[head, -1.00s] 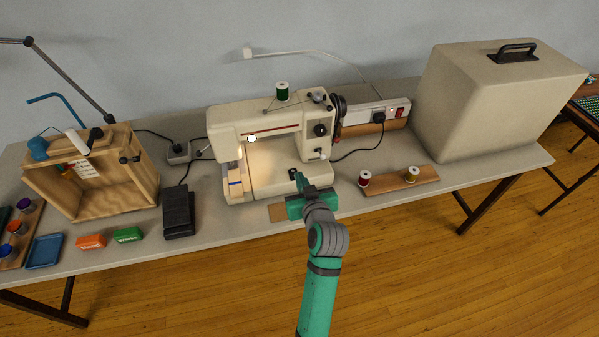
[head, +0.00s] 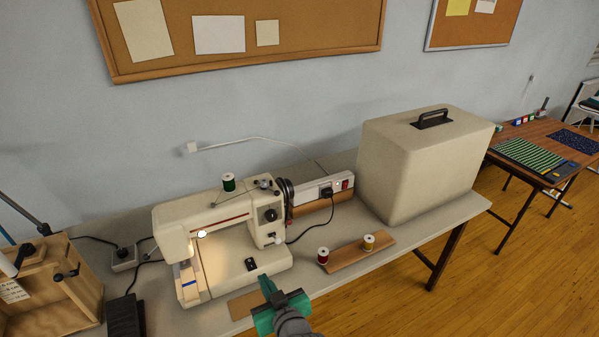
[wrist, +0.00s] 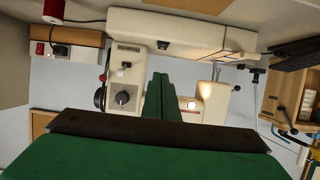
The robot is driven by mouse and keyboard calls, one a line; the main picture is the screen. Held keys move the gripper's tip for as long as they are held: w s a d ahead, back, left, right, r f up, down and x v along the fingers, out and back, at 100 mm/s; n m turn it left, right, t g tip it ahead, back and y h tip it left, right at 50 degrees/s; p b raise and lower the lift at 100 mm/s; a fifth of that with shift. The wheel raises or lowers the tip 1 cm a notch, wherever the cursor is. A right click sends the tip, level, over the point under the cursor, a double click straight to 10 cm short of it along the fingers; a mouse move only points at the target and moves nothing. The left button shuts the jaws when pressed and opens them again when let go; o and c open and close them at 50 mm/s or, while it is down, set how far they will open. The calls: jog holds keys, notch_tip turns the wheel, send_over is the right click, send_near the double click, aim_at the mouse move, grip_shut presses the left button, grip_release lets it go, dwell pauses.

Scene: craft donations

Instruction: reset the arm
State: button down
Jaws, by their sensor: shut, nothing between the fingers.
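My gripper (head: 266,284) is at the bottom of the head view, in front of the sewing machine, with its green fingers together and nothing between them. The closed fingers also show in the wrist view (wrist: 160,96), pointing toward the machine. The cream sewing machine (head: 215,222) stands on the grey table with its lamp lit. It appears upside down in the wrist view (wrist: 180,62). The gripper looks close to the machine's front edge; I cannot tell the exact gap. Most of my arm is out of the head view.
A wooden board (head: 360,257) holds a red spool (head: 323,256) and a yellow spool (head: 368,243). A large cream case (head: 420,165) stands at the right of the table (head: 400,262). A wooden box (head: 50,295) and black pedal (head: 126,317) are at left.

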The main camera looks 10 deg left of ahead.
jog(key=s+d+f+m+t+h, duration=0.1)
jog(key=s+d+f+m+h, duration=0.2)
jog(key=s+d+f, duration=0.35)
jog(key=s+d+f+m+t+h, duration=0.15)
jog(key=s+d+f, duration=0.25)
jog(key=s, duration=0.6)
jog(key=s+d+r+m+h, duration=0.1)
jog(key=s+d+r, duration=0.1)
jog(key=s, duration=0.7)
jog(key=s+d+r+m+t+h, duration=0.1)
jog(key=s+d+r+h, duration=0.1)
jog(key=s, duration=0.8)
jog(key=shift+s+d+r, duration=0.2)
jog(key=shift+d+r, duration=0.25)
jog(key=shift+r, duration=0.1)
